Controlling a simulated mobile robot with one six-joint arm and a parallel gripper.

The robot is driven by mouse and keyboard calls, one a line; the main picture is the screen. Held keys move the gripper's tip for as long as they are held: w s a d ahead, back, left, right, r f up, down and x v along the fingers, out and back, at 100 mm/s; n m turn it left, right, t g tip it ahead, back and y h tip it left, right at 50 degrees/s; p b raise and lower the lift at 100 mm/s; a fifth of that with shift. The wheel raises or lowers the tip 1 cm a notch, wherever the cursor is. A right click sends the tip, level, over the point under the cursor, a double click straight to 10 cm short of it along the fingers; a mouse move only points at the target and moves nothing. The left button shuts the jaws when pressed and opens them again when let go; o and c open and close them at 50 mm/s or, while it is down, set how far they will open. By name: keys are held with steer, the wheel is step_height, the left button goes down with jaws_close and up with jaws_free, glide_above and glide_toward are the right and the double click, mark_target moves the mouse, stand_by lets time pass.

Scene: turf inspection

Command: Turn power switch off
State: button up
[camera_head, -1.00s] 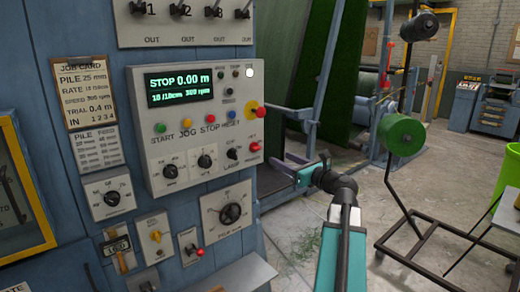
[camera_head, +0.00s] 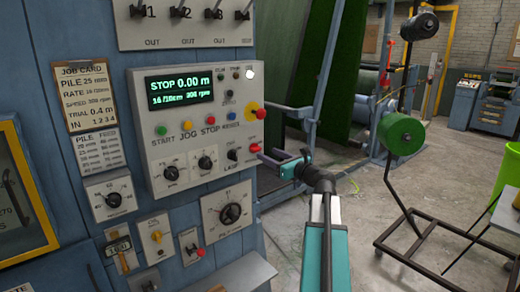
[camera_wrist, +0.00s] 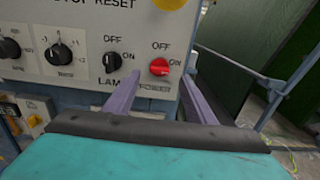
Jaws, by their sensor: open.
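The power switch is a red rotary knob (camera_wrist: 159,67) at the lower right of the grey control panel (camera_head: 148,118), with OFF printed above it and ON to its right. Its pointer direction is too small to tell. In the head view the red knob (camera_head: 255,148) is at the panel's right edge. My gripper (camera_head: 274,158) is open and empty just right of the panel, pointing at it. In the wrist view its two purple fingers (camera_wrist: 158,88) reach up on either side just below the red knob, apart from it as far as I can tell.
A black lamp knob (camera_wrist: 112,62) sits left of the red knob. A yellow-and-red stop button (camera_head: 257,113) is above it. The display (camera_head: 179,90) reads STOP 0.00 m. A blue frame rail (camera_wrist: 285,90) runs at the right. A wheeled stand with a green spool (camera_head: 400,134) stands on open floor.

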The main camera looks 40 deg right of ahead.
mark_target(258, 150)
steer(key=shift+w+p, duration=0.8)
steer(key=shift+w, duration=2.55)
steer(key=c, duration=1)
steer(key=shift+c, duration=0.2)
